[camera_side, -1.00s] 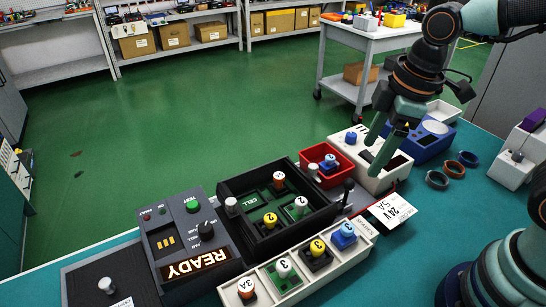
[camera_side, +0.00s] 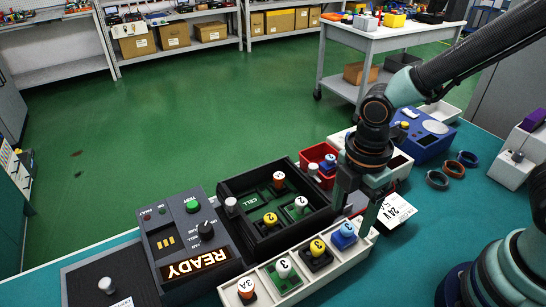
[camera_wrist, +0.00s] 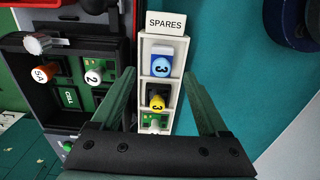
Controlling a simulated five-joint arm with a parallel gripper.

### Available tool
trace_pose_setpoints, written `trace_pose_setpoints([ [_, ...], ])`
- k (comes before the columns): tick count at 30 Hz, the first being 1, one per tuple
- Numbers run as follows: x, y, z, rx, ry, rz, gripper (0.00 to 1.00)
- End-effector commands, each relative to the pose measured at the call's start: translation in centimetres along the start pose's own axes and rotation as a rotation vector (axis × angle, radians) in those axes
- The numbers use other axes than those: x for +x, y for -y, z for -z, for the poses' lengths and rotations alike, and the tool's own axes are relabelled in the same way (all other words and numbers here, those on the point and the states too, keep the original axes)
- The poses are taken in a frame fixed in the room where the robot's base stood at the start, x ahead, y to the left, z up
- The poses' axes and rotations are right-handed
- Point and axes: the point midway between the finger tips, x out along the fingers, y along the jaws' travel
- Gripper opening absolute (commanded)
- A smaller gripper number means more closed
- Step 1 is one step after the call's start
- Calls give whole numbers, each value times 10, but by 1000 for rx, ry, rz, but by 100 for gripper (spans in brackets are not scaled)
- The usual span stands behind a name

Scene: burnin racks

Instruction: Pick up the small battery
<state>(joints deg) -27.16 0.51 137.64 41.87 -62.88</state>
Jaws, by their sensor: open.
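No piece is labelled as a battery, so I cannot tell which is the small battery. My gripper (camera_side: 356,216) is open and empty over the tray's right end, near the blue piece. In the wrist view my gripper (camera_wrist: 160,73) has one finger on each side of the tray, with the blue piece (camera_wrist: 161,64) between them, untouched as far as shows.
A black tester rack (camera_side: 234,202) beside the spares tray holds several capped pieces. The panel (camera_side: 190,235) reads READY.

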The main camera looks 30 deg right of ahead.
Motion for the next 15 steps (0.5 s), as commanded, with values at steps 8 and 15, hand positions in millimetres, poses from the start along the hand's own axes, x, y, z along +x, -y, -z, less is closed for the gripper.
trace_pose_setpoints([
  [8,36,3,-1,0,2,4,78],
  [15,49,2,0,1,0,1,78],
])
